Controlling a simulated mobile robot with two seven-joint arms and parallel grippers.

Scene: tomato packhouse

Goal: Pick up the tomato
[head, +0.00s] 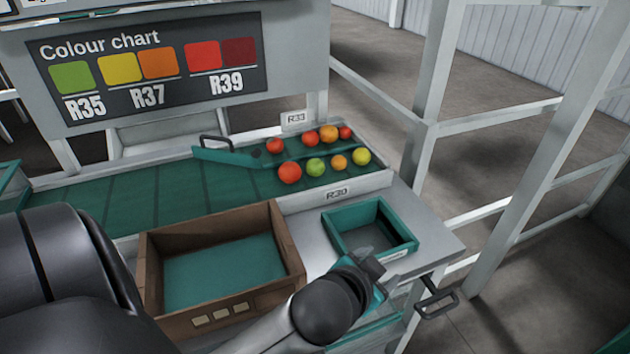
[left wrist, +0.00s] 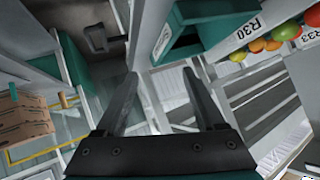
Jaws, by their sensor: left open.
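Several tomatoes lie in two rows at the right end of the green belt in the head view. The front row has a red tomato (head: 290,173), a green one (head: 316,167), an orange one (head: 340,162) and a yellow one (head: 361,156). The back row has red ones (head: 274,145) and an orange one (head: 328,133). Some tomatoes show at the upper right of the left wrist view (left wrist: 287,31). My left gripper (head: 374,266) is open and empty, near the front of the teal bin and apart from the tomatoes. Its fingers (left wrist: 160,78) are spread. My right gripper is out of view.
The teal bin (head: 334,233) looks empty and stands on the metal ledge. A brown box (head: 290,250) with a teal floor stands left of it. A teal divider (head: 228,157) with a handle parts the rows. White posts and rails (head: 429,100) stand to the right.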

